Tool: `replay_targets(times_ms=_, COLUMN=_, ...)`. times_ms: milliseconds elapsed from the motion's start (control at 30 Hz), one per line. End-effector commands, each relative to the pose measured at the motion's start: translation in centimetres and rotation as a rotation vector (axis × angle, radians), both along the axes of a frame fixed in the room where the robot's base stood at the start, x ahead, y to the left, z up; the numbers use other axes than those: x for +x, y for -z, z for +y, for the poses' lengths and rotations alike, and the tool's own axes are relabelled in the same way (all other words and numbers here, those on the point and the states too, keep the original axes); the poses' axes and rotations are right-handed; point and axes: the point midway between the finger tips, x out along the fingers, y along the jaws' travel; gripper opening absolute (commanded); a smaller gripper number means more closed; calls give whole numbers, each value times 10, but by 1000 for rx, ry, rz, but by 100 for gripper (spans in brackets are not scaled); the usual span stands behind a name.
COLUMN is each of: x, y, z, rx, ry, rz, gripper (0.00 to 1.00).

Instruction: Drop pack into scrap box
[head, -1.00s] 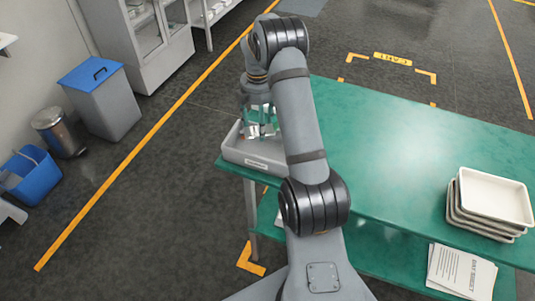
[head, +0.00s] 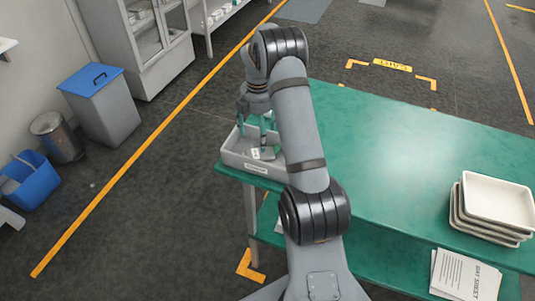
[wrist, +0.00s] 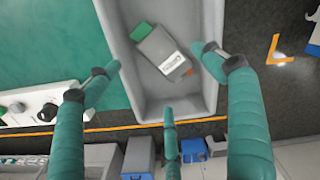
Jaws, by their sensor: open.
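The pack (wrist: 163,55), a grey block with a green end and a white label, lies at an angle on the floor of the grey scrap box (wrist: 150,97) in the wrist view. In the head view the pack (head: 263,153) shows inside the box (head: 238,162), which stands at the left end of the green table. My gripper (wrist: 163,82) has its teal fingers spread wide and empty above the box. In the head view my gripper (head: 260,125) is over the box, partly hidden by my arm.
A stack of white trays (head: 497,205) stands at the table's right end. Papers (head: 462,275) lie on the lower shelf. The middle of the green table (head: 390,150) is clear. A blue-lidded bin (head: 103,105) stands across the aisle at left.

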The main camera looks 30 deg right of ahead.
Motion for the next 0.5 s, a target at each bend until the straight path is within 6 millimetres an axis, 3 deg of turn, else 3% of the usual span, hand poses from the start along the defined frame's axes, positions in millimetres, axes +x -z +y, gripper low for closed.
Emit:
replay_targets(times_ms=267, x=1, y=-10, z=0, rx=-1, ry=0, rz=-3, gripper=82)
replay_targets(times_ms=500, x=1, y=-56, z=0, rx=-1, ry=2, rz=-5, gripper=82)
